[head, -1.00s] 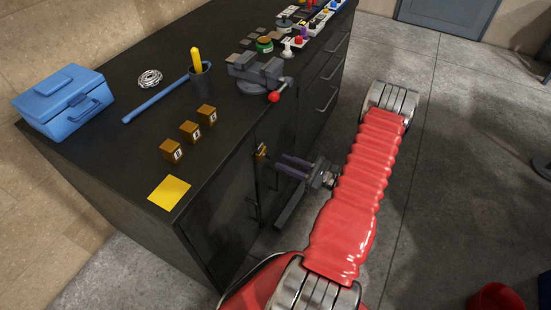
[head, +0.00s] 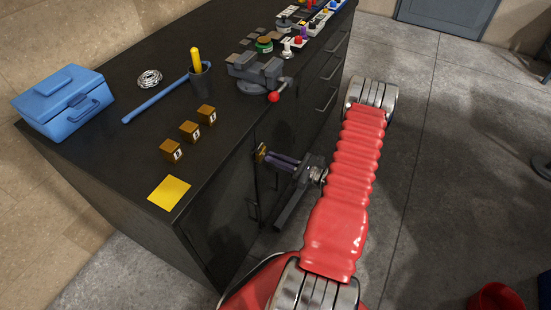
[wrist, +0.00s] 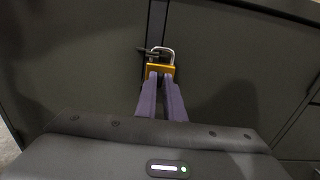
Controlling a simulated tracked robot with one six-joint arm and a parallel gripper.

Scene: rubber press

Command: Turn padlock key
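The brass padlock (head: 261,152) hangs on the dark cabinet's door front in the head view. The wrist view shows its yellow body (wrist: 160,68) and silver shackle (wrist: 166,52) hooked through a dark hasp (wrist: 147,51). My gripper (head: 269,157) reaches in from the right, its two purple fingers at the padlock. In the wrist view the fingertips (wrist: 160,75) overlap the padlock's lower face with a narrow gap between them. I cannot make out the key, so whether they are shut on it is unclear.
The cabinet's top (head: 130,165) carries a blue toolbox (head: 66,98), several small brown blocks (head: 190,131), a yellow sheet (head: 169,192) and a vise (head: 258,74).

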